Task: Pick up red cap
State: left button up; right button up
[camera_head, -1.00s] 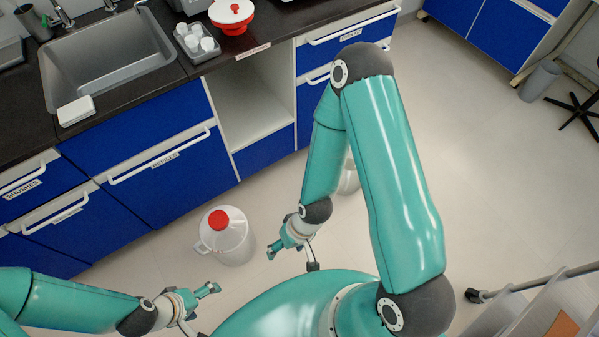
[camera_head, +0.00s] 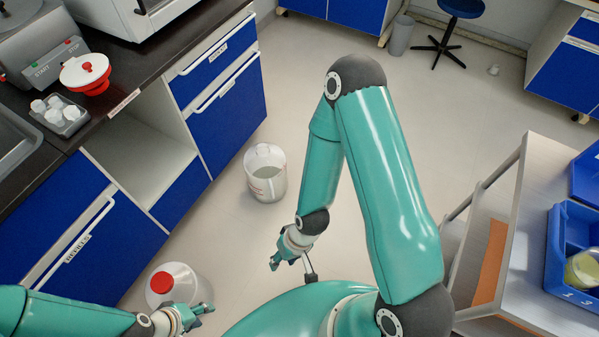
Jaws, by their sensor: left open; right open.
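The red cap (camera_head: 160,283) sits on top of a pale jug (camera_head: 188,274) on the floor, at the lower left. My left gripper (camera_head: 205,309) is open and empty, just right of and below the cap in the picture. It covers the jug's lower part and appears apart from the cap; the depth gap is unclear. My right gripper (camera_head: 275,262) is open and empty over the floor, right of the jug. A second jug (camera_head: 266,178) stands on the floor farther back, with no red cap visible on it.
Blue cabinets (camera_head: 85,235) with a dark worktop line the left. A device with a red and white top (camera_head: 86,75) and a tray of white containers (camera_head: 60,115) stand on it. A cart (camera_head: 510,220) with blue bins (camera_head: 577,235) is at the right.

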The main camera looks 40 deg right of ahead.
aim_at(162, 283)
jog(key=z, duration=0.75)
jog(key=k, duration=0.85)
jog(key=z, duration=0.2)
jog(key=i, duration=0.95)
jog(key=u, duration=1.8)
